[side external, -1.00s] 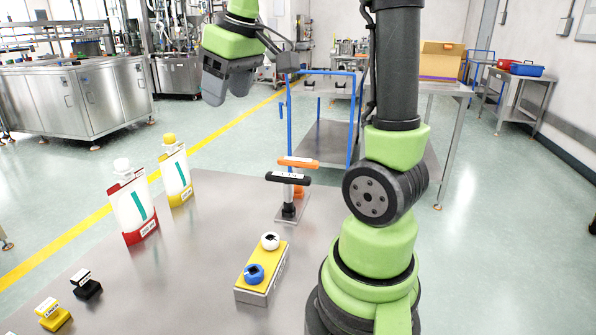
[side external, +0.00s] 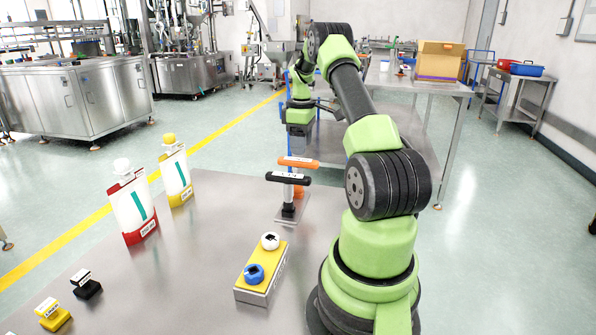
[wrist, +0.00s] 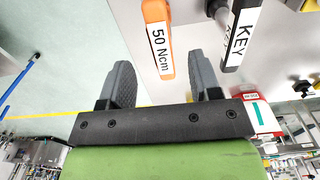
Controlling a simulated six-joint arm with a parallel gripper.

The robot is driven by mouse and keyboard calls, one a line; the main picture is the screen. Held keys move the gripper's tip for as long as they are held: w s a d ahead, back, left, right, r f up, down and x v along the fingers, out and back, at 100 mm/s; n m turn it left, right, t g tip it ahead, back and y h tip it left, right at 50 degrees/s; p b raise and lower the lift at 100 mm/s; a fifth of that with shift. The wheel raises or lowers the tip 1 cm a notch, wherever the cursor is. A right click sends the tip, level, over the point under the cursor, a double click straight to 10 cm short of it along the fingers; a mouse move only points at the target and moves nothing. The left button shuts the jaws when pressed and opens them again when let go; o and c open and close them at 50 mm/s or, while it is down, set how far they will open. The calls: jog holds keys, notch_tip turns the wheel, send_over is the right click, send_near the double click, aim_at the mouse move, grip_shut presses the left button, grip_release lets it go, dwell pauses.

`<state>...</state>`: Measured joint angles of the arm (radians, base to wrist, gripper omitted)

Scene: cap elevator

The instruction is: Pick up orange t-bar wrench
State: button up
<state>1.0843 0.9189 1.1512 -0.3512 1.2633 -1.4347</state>
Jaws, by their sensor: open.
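The orange t-bar wrench (side external: 303,163) stands upright on a small metal stand, its handle lying across the top. In the wrist view its handle (wrist: 158,42) carries a "50 Ncm" label. A black t-bar wrench (side external: 280,177) stands beside it; its handle (wrist: 240,35), labelled "KEY", shows to the right in the wrist view. My gripper (side external: 300,130) is above and behind the wrenches in the side view. In the wrist view my gripper (wrist: 163,82) is open and empty; the orange handle lies beyond the fingertips, nearer the right finger. The orange shaft is partly hidden behind the black wrench.
A yellow-topped block (side external: 262,273) with a white and a blue cap sits at the table front. Two bottles, red-based (side external: 134,208) and yellow-based (side external: 177,177), stand left. A blue-framed cart (side external: 340,146) stands behind. The middle of the table is clear.

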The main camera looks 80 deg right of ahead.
aim_at(298, 159)
jog(key=f, duration=0.2)
jog(key=w+f, duration=0.1)
jog(key=f, duration=0.1)
jog(key=shift+a+f, duration=0.1)
jog(key=shift+f, duration=0.6)
jog(key=shift+f, duration=0.25)
